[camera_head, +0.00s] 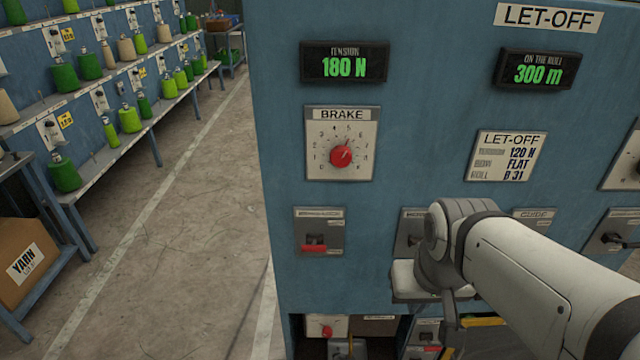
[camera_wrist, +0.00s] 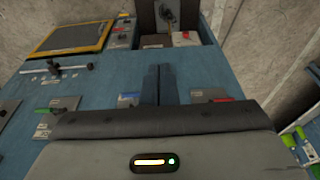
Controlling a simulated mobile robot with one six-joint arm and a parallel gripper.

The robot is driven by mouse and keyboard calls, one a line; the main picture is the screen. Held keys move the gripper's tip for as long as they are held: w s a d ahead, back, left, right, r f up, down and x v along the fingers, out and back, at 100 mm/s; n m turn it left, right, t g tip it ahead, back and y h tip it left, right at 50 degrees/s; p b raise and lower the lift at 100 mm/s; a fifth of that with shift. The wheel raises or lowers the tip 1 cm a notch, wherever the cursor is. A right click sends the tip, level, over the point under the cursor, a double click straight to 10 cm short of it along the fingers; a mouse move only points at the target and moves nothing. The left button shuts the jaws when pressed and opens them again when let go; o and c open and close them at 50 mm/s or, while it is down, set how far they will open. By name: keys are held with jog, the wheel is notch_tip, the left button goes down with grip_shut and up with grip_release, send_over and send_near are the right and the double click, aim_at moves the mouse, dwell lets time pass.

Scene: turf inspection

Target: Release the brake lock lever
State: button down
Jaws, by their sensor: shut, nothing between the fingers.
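No label reading "brake lock" is legible, so I cannot tell which lever is the brake lock lever. In the head view a plate with a red lever (camera_head: 314,248) sits below the brake dial (camera_head: 341,155) on the blue let-off panel (camera_head: 420,100); its label is too small to read. My gripper (camera_wrist: 158,70) shows in the wrist view as two dark fingers pressed together with nothing between them, over a blue surface.
A crossbar handle (camera_wrist: 55,69) and a yellow-framed screen (camera_wrist: 70,38) are at the left in the wrist view. My arm covers some lower-right plates in the head view.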

jog(key=shift+a, duration=0.25)
jog(key=w+v, duration=0.1)
jog(key=v, duration=0.1)
send_over(314, 245)
jog(key=shift+w+r, duration=0.25)
jog(key=x, duration=1)
jog(key=shift+s, duration=0.2)
jog(key=shift+s+f, duration=0.3)
jog(key=shift+f, duration=0.25)
jog(key=shift+s+f, duration=0.3)
jog(key=shift+f, duration=0.2)
jog(key=shift+s+f, duration=0.45)
jog(key=shift+f, duration=0.25)
